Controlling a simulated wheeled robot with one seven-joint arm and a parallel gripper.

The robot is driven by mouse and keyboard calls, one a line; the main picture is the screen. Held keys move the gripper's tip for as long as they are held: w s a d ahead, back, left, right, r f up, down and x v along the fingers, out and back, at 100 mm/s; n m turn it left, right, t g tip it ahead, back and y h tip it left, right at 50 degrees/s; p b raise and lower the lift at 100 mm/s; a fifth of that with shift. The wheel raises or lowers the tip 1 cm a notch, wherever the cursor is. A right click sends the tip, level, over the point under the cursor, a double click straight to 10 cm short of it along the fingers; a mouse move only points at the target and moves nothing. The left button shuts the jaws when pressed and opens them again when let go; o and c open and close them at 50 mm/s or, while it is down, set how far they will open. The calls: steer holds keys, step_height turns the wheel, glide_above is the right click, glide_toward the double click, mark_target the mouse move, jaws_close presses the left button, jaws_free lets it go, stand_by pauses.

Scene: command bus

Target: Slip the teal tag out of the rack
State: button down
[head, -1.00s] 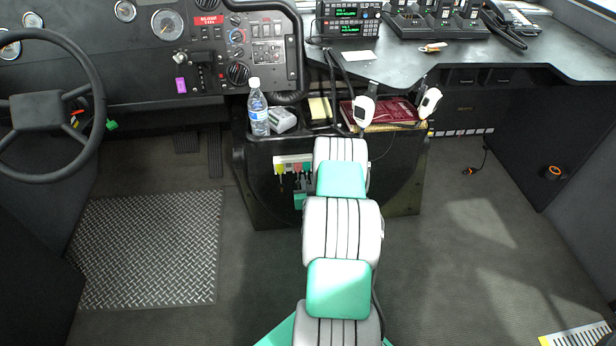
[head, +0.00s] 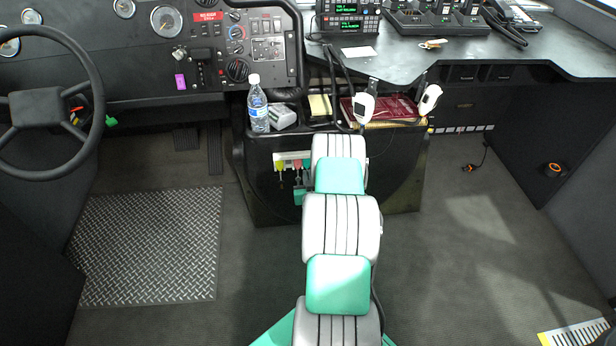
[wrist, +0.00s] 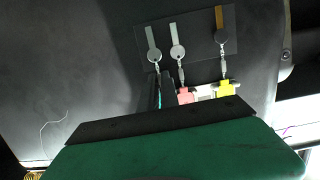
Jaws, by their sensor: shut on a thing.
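The white rack (head: 291,156) is on the front of the dark console, beside my arm. A yellow tag (head: 279,165) and a red tag (head: 297,164) sit in it; the yellow tag (wrist: 225,88) and the pinkish-red tag (wrist: 187,96) also show in the wrist view, with keys hanging from them. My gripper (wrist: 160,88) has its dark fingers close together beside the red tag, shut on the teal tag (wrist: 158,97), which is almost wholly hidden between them. A key with a round grey head (wrist: 154,55) hangs at the fingertips. I cannot tell whether the teal tag is still seated.
The console top holds a water bottle (head: 258,106), a grey device (head: 282,117) and a dark red book (head: 385,106). White handsets (head: 365,107) stand near my arm. A steering wheel (head: 38,106) is at the left.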

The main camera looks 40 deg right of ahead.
steer(key=shift+s, duration=0.1)
stand_by(0.3)
steer(key=shift+f+b+v, duration=0.2)
steer(key=shift+b+v, duration=0.6)
steer(key=shift+v, duration=0.3)
steer(key=shift+s+a, duration=0.1)
steer(key=b+v, duration=0.3)
steer(key=f+b+v, duration=0.1)
steer(key=b+v, duration=0.1)
steer(key=b, duration=0.1)
steer(key=shift+s+a, duration=0.2)
steer(key=shift+s, duration=0.2)
steer(key=shift+r, duration=0.1)
